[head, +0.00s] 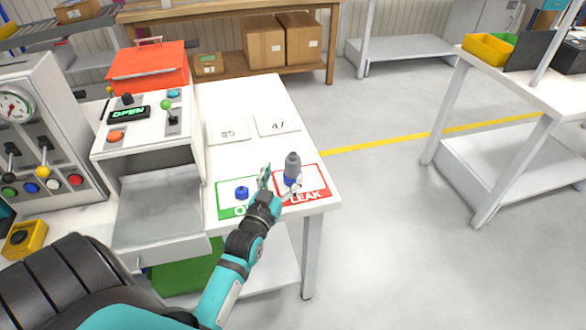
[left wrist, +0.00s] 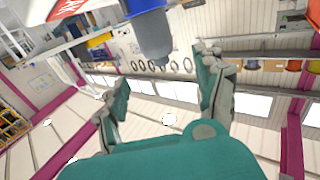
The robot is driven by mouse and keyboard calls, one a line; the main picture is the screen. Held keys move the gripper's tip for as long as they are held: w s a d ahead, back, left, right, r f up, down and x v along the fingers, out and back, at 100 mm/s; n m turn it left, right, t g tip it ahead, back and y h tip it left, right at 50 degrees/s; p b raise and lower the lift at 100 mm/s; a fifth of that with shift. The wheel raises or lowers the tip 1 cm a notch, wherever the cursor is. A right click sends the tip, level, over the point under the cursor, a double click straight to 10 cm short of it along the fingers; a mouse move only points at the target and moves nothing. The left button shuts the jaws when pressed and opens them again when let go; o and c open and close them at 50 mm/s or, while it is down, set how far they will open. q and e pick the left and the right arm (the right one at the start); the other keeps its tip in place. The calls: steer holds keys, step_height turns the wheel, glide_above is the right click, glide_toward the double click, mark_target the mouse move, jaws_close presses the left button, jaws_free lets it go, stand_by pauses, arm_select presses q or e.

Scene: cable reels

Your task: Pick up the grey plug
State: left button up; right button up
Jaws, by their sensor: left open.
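The grey plug (head: 292,163) stands upright on the red LEAK card (head: 316,182), with a blue collar (head: 289,181) at its base. My left gripper (head: 281,180) is open, low over the table at the plug. One finger is left of the plug and the other is in front of its lower right side. In the left wrist view the picture is upside down; the grey plug (left wrist: 153,40) hangs from the top between the spread fingers (left wrist: 165,68), seemingly just beyond their tips. No contact shows. My right gripper is not in view.
A small blue piece (head: 242,192) lies on the green card (head: 228,208) left of the gripper. Numbered white plates (head: 277,125) lie behind. A machine with an OPEN display (head: 128,113) and an open drawer stands at the left. The table's right edge is close to the LEAK card.

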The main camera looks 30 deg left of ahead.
mark_target(291, 160)
arm_select(q)
steer(key=x, duration=0.4)
steer(key=p+x, duration=0.1)
steer(key=x, duration=0.3)
steer(key=shift+w+f, duration=0.1)
steer(key=shift+f, duration=0.15)
steer(key=shift+r, duration=0.1)
steer(key=c, duration=1.4)
